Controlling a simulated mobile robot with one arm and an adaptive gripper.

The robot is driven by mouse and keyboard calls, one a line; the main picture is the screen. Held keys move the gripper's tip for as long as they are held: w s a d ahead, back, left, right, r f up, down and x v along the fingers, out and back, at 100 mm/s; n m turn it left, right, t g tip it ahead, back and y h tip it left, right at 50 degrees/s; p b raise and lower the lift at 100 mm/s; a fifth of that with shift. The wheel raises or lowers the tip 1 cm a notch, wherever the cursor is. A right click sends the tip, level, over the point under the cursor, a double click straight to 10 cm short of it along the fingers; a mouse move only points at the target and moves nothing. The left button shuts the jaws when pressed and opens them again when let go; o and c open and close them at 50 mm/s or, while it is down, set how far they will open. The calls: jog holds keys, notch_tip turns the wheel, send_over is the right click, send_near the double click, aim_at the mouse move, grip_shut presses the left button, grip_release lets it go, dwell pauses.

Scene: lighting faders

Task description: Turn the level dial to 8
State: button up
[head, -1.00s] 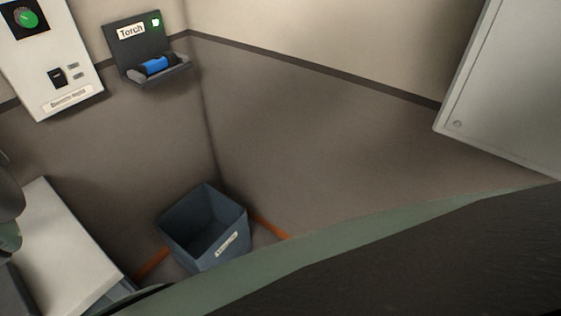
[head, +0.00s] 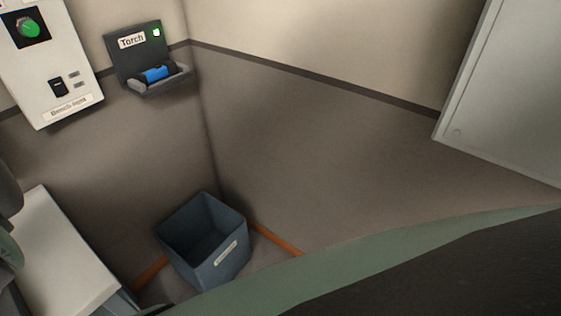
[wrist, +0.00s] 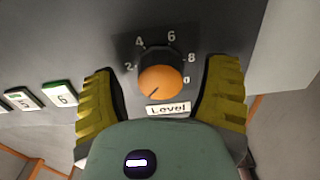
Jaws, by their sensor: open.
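The level dial (wrist: 160,80) shows in the wrist view as an orange round knob with a black rim on a dark grey panel. The numbers 2, 4, 6 and 8 run around it from left to right, with a 0-like mark at lower right. A "Level" label (wrist: 168,109) is below it. My gripper (wrist: 164,74) is open, with one yellow finger to the left of the dial and one to the right. Gaps show between the fingers and the knob. The head view does not show this dial or the gripper fingers.
Buttons marked 5 and 6 (wrist: 61,93) are left of my left finger. In the head view, a white panel (head: 75,100) with a green knob and a torch holder (head: 125,65) hang on the wall. A bin (head: 205,245) stands below. A grey cabinet (head: 505,95) is at right.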

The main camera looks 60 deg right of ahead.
jog(key=shift+o, duration=0.4)
jog(key=shift+f, duration=0.15)
jog(key=c, duration=1.3)
jog(key=shift+d, duration=0.1)
